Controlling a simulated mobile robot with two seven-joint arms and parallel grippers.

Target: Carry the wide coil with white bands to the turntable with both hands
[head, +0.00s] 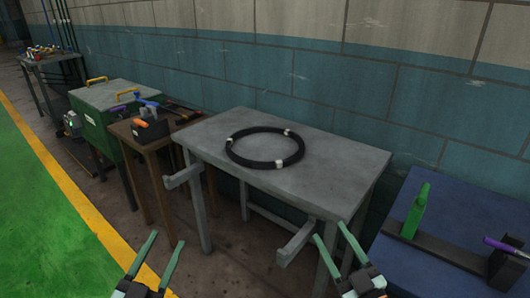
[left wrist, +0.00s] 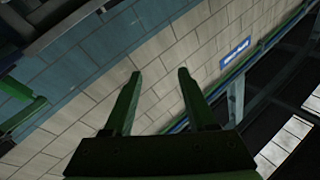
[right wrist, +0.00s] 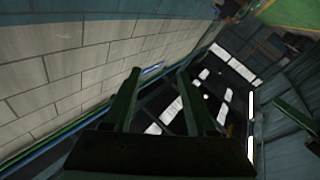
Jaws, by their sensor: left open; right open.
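The wide black coil with white bands (head: 240,158) lies flat on a grey table (head: 330,165) in the head view. Three white bands show on it. My left gripper (head: 160,252) is open and empty at the bottom of the head view, in front of the table and well short of the coil. My right gripper (head: 337,240) is open and empty near the table's front right leg, also apart from the coil. The left wrist view shows the left fingers (left wrist: 157,85) spread with nothing between them. The right wrist view shows the right fingers (right wrist: 160,85) likewise. The turntable is not clearly identifiable.
Two grey arms (head: 184,175) (head: 296,242) stick out from the table's front. A brown table (head: 150,140) with tools and a green cabinet (head: 110,95) stand left. A blue-topped bench (head: 440,270) with a green upright piece stands right. A wall runs behind.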

